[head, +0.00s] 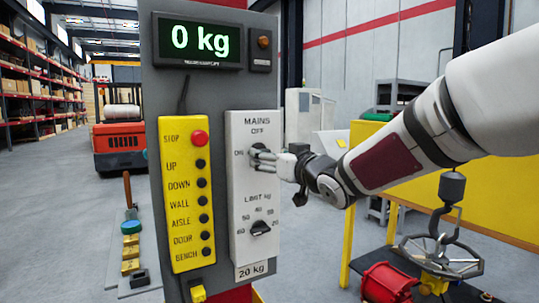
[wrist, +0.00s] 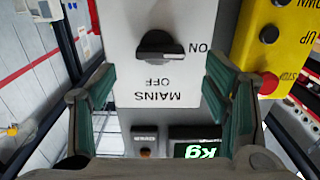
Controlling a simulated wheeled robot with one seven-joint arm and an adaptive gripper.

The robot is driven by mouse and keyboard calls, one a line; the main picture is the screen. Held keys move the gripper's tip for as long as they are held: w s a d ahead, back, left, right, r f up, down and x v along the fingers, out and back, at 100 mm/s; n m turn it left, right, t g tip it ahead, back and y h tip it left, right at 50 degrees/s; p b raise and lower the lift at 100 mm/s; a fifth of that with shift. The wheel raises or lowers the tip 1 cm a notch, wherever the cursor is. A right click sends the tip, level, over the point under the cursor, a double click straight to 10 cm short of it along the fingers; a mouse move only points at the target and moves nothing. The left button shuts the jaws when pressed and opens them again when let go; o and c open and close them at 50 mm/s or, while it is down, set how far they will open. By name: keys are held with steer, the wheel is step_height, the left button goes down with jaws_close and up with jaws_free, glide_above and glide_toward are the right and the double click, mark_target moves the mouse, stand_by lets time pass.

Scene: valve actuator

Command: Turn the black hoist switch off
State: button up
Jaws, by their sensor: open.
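The black hoist switch (wrist: 160,46) is a rotary knob on a white panel marked MAINS, with ON and OFF labels. In the wrist view, which shows the panel upside down, its handle lies crosswise with its marked end towards ON. In the head view the switch (head: 256,149) is partly hidden by my gripper (head: 266,159). My gripper is open; in the wrist view its green-padded fingers (wrist: 160,68) stand either side of the knob, with clear gaps and nothing held.
A second black knob (head: 260,228), marked LIMIT kg, sits below on the white panel (head: 240,190). A yellow button box (head: 185,240) with a red stop button (head: 199,138) stands beside it. A display (head: 198,41) above reads 0 kg. A hook with a weight (head: 452,187) hangs at right.

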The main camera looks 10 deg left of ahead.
steer(key=x, duration=0.5)
steer(key=shift+w+a, duration=0.2)
steer(key=shift+w, duration=0.05)
steer(key=shift+c, duration=0.2)
steer(key=c, duration=1.1)
